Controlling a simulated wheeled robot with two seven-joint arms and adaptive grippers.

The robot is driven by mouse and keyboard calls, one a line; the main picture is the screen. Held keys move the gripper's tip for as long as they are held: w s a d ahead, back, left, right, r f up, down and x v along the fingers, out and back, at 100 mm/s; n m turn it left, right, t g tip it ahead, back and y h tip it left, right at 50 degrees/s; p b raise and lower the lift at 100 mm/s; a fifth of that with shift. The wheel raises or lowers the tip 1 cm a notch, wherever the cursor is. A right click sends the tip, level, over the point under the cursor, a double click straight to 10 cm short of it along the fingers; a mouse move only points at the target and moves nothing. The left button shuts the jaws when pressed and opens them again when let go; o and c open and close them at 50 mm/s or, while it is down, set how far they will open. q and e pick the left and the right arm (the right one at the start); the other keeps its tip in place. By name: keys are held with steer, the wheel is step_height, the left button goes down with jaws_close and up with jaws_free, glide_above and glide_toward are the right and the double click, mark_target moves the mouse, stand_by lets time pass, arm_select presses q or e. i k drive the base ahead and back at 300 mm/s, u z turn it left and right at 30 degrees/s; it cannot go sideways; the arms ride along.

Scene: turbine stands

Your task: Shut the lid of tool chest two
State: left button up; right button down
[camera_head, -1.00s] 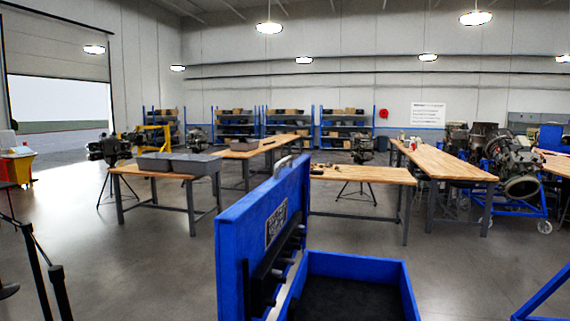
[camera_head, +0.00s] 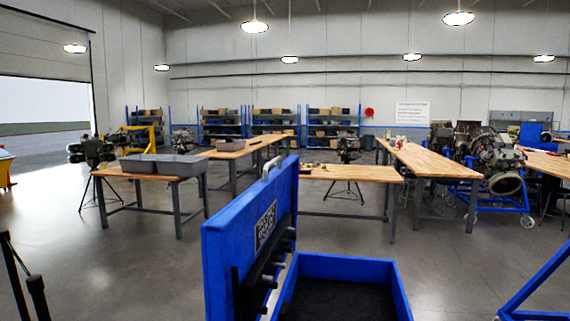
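A blue tool chest (camera_head: 350,266) stands close in front of me at the bottom of the head view. Its blue lid (camera_head: 226,245) is open and stands upright along the chest's left side. The lid has a grey handle on its top edge and a label plate and dark rack on its inner face. The dark inside of the chest shows, and its lower part is cut off by the frame. I cannot read a number on it. Neither of my grippers is in view.
Wooden workbenches (camera_head: 430,161) stand beyond the chest, one with grey bins (camera_head: 172,165). An engine on a blue stand (camera_head: 497,175) is at the right. A blue frame (camera_head: 540,285) is near at lower right, and dark posts (camera_head: 36,297) at lower left. Grey floor between is clear.

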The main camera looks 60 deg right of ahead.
mark_target(246, 245)
steer(key=i, duration=2.55)
steer(key=z, duration=1.7)
